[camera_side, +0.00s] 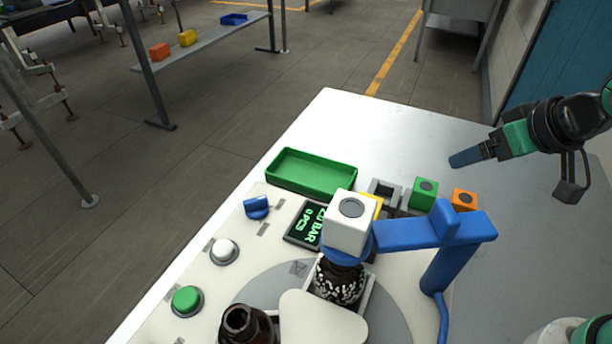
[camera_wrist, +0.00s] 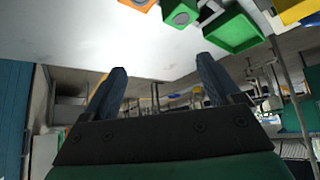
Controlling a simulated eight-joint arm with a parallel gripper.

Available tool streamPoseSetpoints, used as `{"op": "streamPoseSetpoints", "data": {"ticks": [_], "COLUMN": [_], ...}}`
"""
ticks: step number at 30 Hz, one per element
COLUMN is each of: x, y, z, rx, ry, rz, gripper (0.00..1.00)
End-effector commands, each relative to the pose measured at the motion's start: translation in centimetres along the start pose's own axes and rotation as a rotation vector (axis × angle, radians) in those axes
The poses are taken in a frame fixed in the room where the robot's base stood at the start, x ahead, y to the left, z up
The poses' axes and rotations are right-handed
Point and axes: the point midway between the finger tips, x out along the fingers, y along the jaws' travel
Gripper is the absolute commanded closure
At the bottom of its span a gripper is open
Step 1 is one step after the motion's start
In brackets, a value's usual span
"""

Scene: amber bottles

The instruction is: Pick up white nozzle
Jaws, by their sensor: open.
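The white nozzle (camera_side: 348,222), a white cube with a grey round spot on top, sits in the blue holder arm (camera_side: 430,232) above an amber bottle (camera_side: 338,280) filled with dark and white bits. I do not make it out in the wrist view. My gripper (camera_side: 463,158) is raised at the right, well apart from the nozzle, pointing left. In the wrist view my gripper (camera_wrist: 160,80) shows two blue fingers spread with nothing between them.
A green nozzle (camera_side: 425,193), an orange nozzle (camera_side: 464,200) and a partly hidden yellow one (camera_side: 376,205) stand behind the blue arm, near an empty grey socket (camera_side: 385,190). A green tray (camera_side: 311,172) lies left. An open bottle (camera_side: 245,325) stands in front. The table's back right is clear.

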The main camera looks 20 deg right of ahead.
Motion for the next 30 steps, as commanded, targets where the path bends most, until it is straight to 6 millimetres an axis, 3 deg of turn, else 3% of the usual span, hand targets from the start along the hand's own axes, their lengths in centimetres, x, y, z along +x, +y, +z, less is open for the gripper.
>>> {"op": "streamPoseSetpoints", "data": {"ticks": [5,19,30], "x": [-1.5,-11.8,-11.9], "y": [0.0,0.0,-11.7], "z": [-1.1,-8.4,-8.5], "rx": [0.0,-0.001,-0.361], "ry": [0.0,-0.001,-0.306], "rz": [0.0,-0.001,-0.189], "gripper": [0.16,0.16,0.16]}}
